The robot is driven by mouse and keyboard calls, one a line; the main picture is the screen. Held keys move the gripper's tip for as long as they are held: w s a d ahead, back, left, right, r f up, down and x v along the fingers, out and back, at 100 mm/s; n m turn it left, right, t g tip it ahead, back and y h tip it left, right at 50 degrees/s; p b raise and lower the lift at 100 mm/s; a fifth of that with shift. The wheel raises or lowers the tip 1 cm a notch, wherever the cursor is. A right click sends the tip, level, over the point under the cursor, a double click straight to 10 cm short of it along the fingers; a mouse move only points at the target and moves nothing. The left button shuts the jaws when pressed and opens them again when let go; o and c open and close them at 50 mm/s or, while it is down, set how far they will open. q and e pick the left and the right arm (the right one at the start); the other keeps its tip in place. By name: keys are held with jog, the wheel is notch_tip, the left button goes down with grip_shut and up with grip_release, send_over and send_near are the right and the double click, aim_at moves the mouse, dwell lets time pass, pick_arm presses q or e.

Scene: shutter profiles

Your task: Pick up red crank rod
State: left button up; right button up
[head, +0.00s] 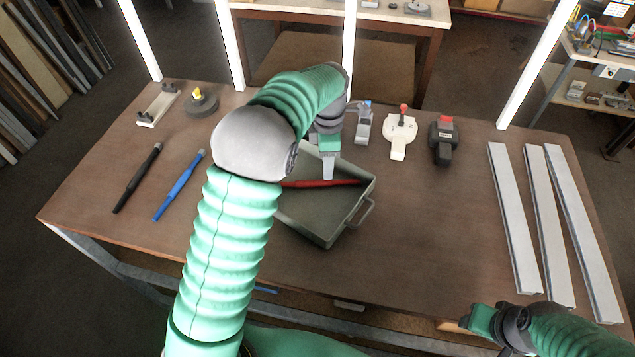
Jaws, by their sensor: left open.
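The red crank rod (325,183) lies across the grey-green metal tray (325,232), near its far side. Its left end is hidden behind my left arm. My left gripper (328,172) points down over the far part of the tray, open, just above or beside the rod. I cannot tell whether its fingers touch the rod. My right gripper (470,322) is low at the front right edge of the table, away from the tray, and its fingers are hard to make out.
On the brown table (420,240), black (138,178) and blue (180,186) tools lie left. White (399,133) and black (443,138) devices stand behind the tray. Long grey profiles (515,218) lie right. White posts (349,50) rise at the back. The table between tray and profiles is clear.

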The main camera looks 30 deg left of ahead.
aim_at(316, 181)
pick_arm(q)
jog(key=a+f+p, duration=0.1)
jog(key=f, duration=0.1)
jog(key=a+f, duration=0.1)
jog(key=f, duration=0.2)
jog(key=a+f+p, duration=0.1)
jog(key=f, duration=0.1)
jog(key=shift+s+a+f+p, duration=0.3)
jog(key=shift+s+a, duration=0.05)
jog(key=shift+d+f, duration=0.2)
jog(key=shift+w+d, duration=0.1)
jog(key=shift+d, duration=0.4)
jog(key=shift+c, duration=0.4)
jog(key=shift+d+r, duration=0.1)
jog(key=shift+c, duration=3.6)
jog(key=shift+a, duration=0.25)
grip_shut()
jog(key=shift+a, duration=0.2)
pick_arm(e)
jog(key=r, duration=0.1)
jog(key=a+r, duration=0.1)
jog(key=r, duration=0.1)
jog(key=shift+a, duration=0.3)
